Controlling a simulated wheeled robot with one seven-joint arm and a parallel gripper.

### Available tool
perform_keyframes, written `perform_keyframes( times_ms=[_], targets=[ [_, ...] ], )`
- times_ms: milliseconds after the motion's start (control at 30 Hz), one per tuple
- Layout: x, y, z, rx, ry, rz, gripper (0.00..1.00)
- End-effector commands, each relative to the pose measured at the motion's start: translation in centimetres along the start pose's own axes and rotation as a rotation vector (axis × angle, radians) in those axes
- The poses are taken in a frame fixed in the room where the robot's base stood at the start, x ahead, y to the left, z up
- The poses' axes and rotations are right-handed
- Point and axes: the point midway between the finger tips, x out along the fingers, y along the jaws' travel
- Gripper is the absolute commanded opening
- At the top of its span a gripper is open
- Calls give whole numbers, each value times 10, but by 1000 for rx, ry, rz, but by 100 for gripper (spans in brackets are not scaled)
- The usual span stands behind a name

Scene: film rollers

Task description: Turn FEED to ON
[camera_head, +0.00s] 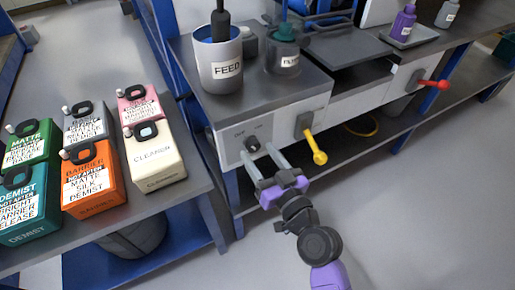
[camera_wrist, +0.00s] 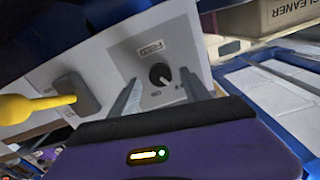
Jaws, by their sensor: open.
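The FEED control is a small black rotary knob (camera_wrist: 160,74) on a light panel in the wrist view, with a label (camera_wrist: 151,48) beside it that seems to read FEED. A pale mark shows on the knob; I cannot tell which setting it points at. In the head view the knob (camera_head: 252,144) is on the front of the bench unit, below two small labels too small to read surely. My gripper (camera_head: 261,154) is open in front of the panel. Its fingers lie to either side of the knob in the wrist view (camera_wrist: 160,80); contact is not clear.
A yellow-handled lever (camera_head: 314,147) is just right of the knob, and a red-handled one (camera_head: 433,85) is farther right. A cup labelled FEED (camera_head: 218,70) stands on the unit. Several labelled jugs, including CLEANER (camera_head: 157,168), stand on the left table. Open floor lies at lower right.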

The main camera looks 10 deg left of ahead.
Motion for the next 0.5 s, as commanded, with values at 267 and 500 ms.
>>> perform_keyframes(
  times_ms=[267, 500],
  targets=[
    [21, 0, 0, -1, 0, 0, 55],
    [21, 0, 0, 0, -1, 0, 55]
  ],
)
